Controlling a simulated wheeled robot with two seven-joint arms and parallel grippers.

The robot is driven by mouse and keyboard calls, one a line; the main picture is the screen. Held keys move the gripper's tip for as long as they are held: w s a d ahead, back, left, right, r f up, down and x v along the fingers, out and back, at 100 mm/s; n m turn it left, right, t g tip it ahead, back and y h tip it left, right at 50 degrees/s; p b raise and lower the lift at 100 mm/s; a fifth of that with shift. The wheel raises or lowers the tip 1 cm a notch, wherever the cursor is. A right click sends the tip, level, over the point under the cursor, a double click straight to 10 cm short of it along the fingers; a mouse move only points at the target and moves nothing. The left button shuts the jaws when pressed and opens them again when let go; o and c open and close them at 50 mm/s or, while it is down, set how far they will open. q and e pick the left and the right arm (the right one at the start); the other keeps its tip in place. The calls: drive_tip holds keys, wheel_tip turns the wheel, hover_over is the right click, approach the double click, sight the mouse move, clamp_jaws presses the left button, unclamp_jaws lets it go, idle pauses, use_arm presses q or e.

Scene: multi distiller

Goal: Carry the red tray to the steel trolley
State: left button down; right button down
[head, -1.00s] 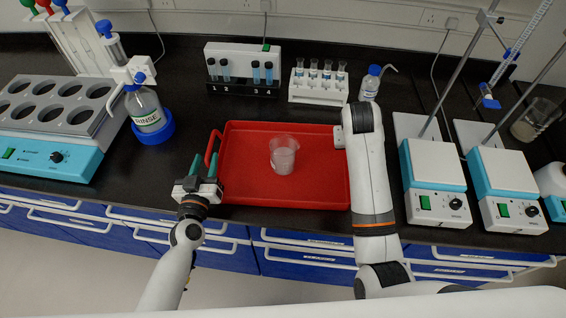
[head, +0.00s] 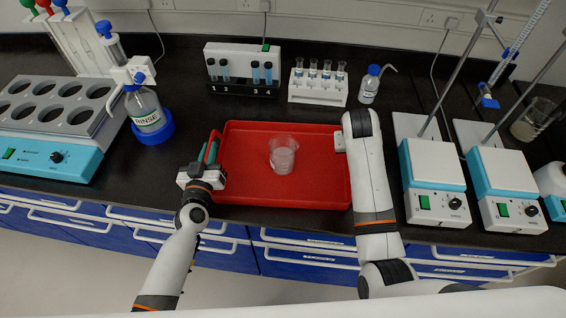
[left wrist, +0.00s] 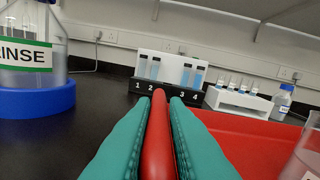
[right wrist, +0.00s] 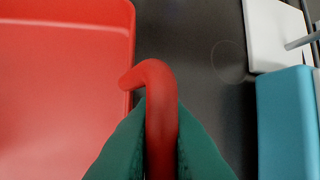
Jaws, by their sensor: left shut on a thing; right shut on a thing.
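The red tray (head: 300,190) lies on the black bench with a clear beaker (head: 283,155) standing in it. My left gripper (head: 211,158) is at the tray's left side. In the left wrist view its green fingers (left wrist: 158,125) are shut on the tray's red left handle (left wrist: 158,140). In the right wrist view my right gripper's green fingers (right wrist: 160,145) are shut on the tray's right handle (right wrist: 160,105). In the head view my right arm hides the right gripper and that handle. The steel trolley is not in view.
A blue-based rinse bottle (head: 148,112) stands left of the tray, beside a teal heating block (head: 45,155). Tube racks (head: 240,70) (head: 317,85) and a small bottle (head: 369,85) stand behind. Teal-sided hotplates (head: 432,170) with stands are close on the right. Blue drawers (head: 300,262) run below the bench edge.

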use_arm(q)
drive_tip(key=shift+r, duration=0.1)
use_arm(e)
drive_tip(key=shift+r, duration=0.1)
